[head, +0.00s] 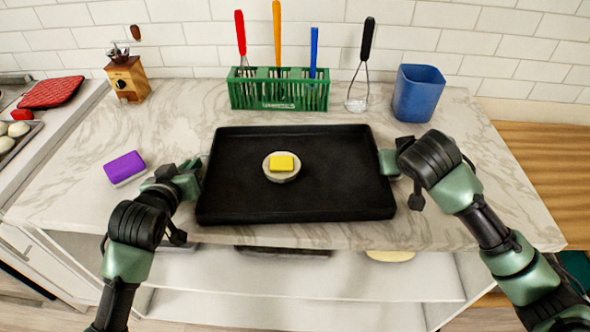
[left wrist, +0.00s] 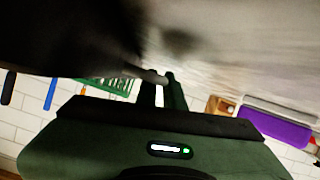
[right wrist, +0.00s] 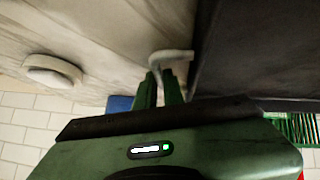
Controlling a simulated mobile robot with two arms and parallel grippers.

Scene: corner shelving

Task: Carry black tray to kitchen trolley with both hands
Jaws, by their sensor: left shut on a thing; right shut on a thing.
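The black tray (head: 330,185) lies level on or just above the marble counter; I cannot tell if it touches. A small round dish (head: 281,175) with a yellow block (head: 282,163) stands on it. My left gripper (head: 194,172) is shut on the tray's left side. Its fingers (left wrist: 165,85) show at the dark tray (left wrist: 70,40) in the left wrist view. My right gripper (head: 392,168) is shut on the tray's right side. Its fingers (right wrist: 165,88) meet a pale handle-like part beside the tray (right wrist: 250,50). I cannot pick out a separate kitchen trolley.
Behind the tray stand a green rack (head: 278,92) with utensils, a whisk (head: 360,80), a blue cup (head: 418,93) and a wooden grinder (head: 127,78). A purple sponge (head: 125,168) lies left. The counter (head: 460,110) has free room at right. A white shelf (head: 300,275) is below.

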